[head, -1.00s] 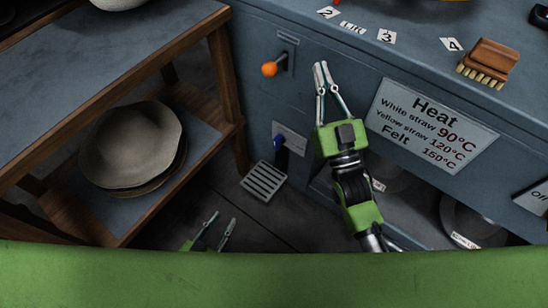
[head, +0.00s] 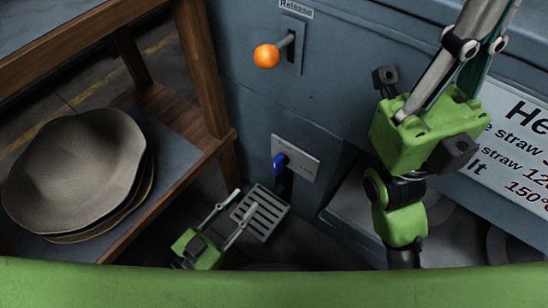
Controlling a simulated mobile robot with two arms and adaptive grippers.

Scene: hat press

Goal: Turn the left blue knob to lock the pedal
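The blue knob (head: 279,162) sits on a light plate (head: 297,158) low on the front of the blue-grey machine. The slotted metal pedal (head: 261,213) is just below it, near the floor. My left gripper (head: 230,204) is at the bottom centre, its two fingers apart and empty. Its fingertips overlap the left part of the pedal in the picture, below and left of the knob; whether they touch the pedal I cannot tell. My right gripper (head: 470,60) is raised at the right, its fingers pointing up, the tips close to or beyond the top edge.
An orange-balled Release lever (head: 267,56) sticks out above the knob. A wooden shelf (head: 200,75) with stacked hats (head: 75,170) stands at the left. A heat sign (head: 510,125) is on the machine's front at the right, partly behind my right gripper.

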